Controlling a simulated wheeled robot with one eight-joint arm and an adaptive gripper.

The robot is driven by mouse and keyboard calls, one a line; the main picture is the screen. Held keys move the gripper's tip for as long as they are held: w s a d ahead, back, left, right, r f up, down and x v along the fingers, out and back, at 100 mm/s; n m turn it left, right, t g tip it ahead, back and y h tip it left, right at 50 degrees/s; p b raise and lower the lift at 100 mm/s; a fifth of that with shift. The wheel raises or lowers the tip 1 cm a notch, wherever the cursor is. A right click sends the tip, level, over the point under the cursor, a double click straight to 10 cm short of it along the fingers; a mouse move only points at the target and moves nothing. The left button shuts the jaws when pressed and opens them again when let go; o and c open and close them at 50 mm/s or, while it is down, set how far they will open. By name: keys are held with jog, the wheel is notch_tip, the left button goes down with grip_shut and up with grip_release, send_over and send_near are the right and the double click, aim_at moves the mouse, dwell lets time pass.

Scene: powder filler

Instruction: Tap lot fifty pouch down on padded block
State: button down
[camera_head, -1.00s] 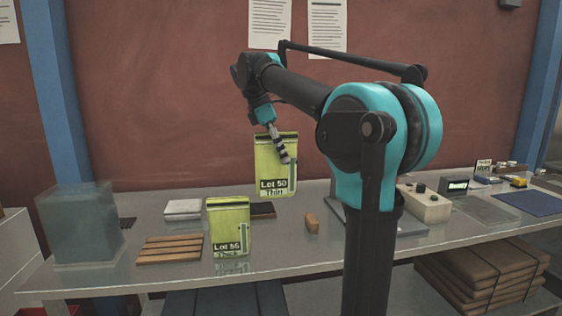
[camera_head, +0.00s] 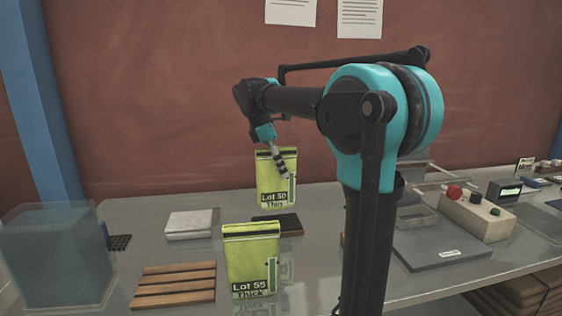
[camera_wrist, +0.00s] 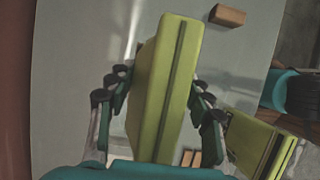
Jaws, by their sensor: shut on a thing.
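The lime-green Lot 50 pouch (camera_head: 276,178) hangs upright in my gripper (camera_head: 285,176), label facing the head camera. In the wrist view the fingers (camera_wrist: 160,100) press on both sides of the pouch (camera_wrist: 168,85). In the head view its lower edge appears just above a dark, low block (camera_head: 289,226), which looks like the padded block. A small gap shows in the picture; the exact height and depth are unclear. The block is partly hidden by a second pouch, labelled Lot 55 (camera_head: 252,262), standing in front. This pouch also shows in the wrist view (camera_wrist: 258,146).
A wooden slatted rack (camera_head: 175,285), a pale flat pad (camera_head: 190,224) and a clear box (camera_head: 55,255) are at the left. A control box with a red button (camera_head: 477,215) is at the right. A small brown block (camera_wrist: 228,16) lies on the table.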

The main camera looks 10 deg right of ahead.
aim_at(281, 185)
jog(key=shift+f, duration=2)
jog(key=shift+f, duration=1.4)
jog(key=shift+r, duration=0.1)
jog(key=shift+r, duration=1.35)
jog(key=shift+f, duration=1.45)
